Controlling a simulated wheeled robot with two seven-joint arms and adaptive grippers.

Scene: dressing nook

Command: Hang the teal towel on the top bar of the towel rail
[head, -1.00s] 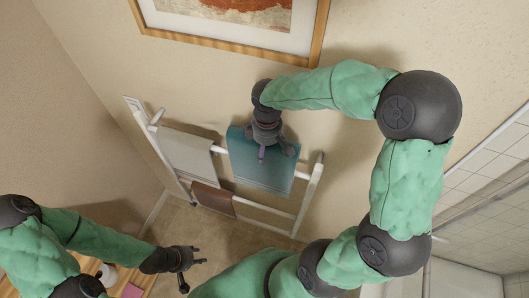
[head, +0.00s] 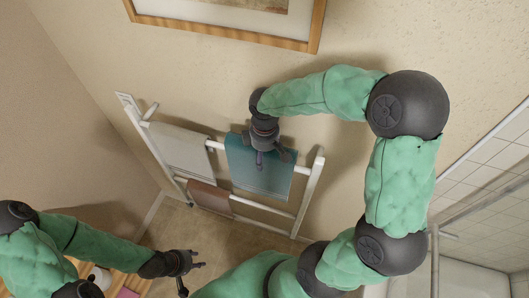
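The teal towel (head: 262,178) hangs spread out at the top bar (head: 218,146) of the white towel rail (head: 309,190), on its right half. My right gripper (head: 260,160) is at the upper part of the towel, in front of the wall. Its fingers look shut on the towel, with the tips together between the outer knuckles. The towel hides the bar behind it, so I cannot tell whether it rests on the bar. My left gripper (head: 193,278) is open and empty, low in the picture, away from the rail.
A pale grey towel (head: 182,150) hangs on the left of the top bar. A brown towel (head: 210,197) hangs on a lower bar. A framed picture (head: 220,32) is on the wall above. A wooden surface (head: 135,284) is at lower left.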

